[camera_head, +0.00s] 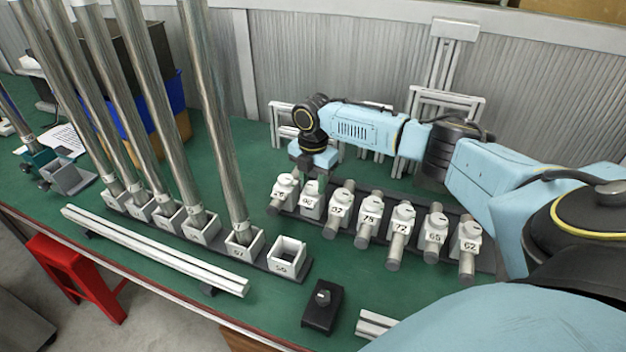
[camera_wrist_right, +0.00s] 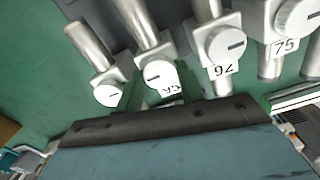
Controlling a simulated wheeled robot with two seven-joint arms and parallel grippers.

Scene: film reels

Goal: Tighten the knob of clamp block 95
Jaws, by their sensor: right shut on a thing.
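Clamp block 95 (camera_head: 311,205) is the second white block from the left in the row on the dark rail, its number hard to read here. In the right wrist view its label (camera_wrist_right: 170,89) is partly covered. Its round white knob (camera_wrist_right: 158,74) has a dark slot line and sits between my right gripper's green fingers (camera_wrist_right: 158,90). My right gripper (camera_head: 308,172) reaches down over the block from behind and is shut on the knob. A metal rod (camera_wrist_right: 136,22) runs into the block. My left gripper is not in view.
Neighbouring clamp blocks 92 (camera_head: 340,209) and 75 (camera_head: 369,217) stand close on the right, and another block (camera_head: 284,187) on the left. Tall metal tubes stand in square sockets (camera_head: 202,229) to the left. A small black knob box (camera_head: 322,311) sits in front on the green table.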

